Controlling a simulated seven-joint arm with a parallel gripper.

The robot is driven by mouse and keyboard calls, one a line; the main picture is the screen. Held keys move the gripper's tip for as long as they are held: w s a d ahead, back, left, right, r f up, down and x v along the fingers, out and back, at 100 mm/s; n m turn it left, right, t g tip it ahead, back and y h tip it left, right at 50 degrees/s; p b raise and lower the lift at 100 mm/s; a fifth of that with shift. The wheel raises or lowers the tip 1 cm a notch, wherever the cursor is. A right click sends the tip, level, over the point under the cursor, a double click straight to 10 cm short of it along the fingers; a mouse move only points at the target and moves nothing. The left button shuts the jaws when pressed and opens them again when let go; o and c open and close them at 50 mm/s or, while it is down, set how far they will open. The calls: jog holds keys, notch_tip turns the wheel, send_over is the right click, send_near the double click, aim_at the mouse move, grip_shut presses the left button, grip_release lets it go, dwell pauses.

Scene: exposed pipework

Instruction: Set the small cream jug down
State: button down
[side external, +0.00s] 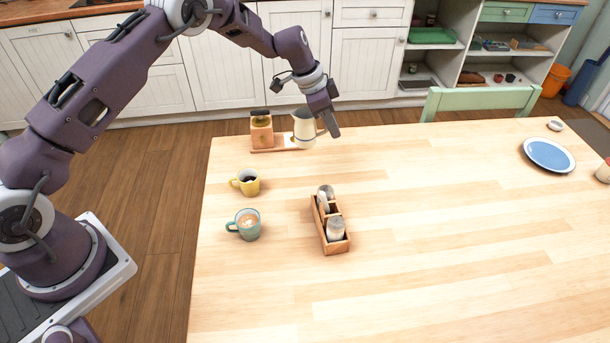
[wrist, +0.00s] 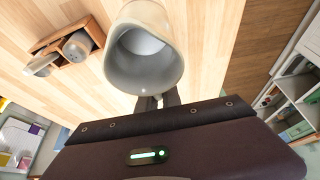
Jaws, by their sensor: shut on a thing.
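The small cream jug (side external: 304,130) is upright at the far left part of the table, at the right end of a small wooden board (side external: 283,143). I cannot tell whether its base touches the board or hangs just above it. My gripper (side external: 322,122) reaches down at the jug's right side and is shut on it, seemingly by the handle, which is mostly hidden. In the wrist view the jug (wrist: 145,50) fills the top middle, its open mouth towards the camera and pale inside. The fingertips (wrist: 158,100) meet just below its rim.
A wooden grinder-like box (side external: 262,130) stands at the board's left end. Nearer are a yellow mug (side external: 246,182), a teal coffee cup (side external: 246,225) and a wooden caddy (side external: 333,240) with containers. A blue plate (side external: 549,155) lies far right. The table's middle right is clear.

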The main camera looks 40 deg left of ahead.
aim_at(314, 129)
notch_tip(314, 129, down, 12)
jog(key=shift+r, duration=0.1)
jog(key=c, duration=1.5)
grip_release()
jog(key=v, duration=1.2)
jog(key=shift+r, duration=0.15)
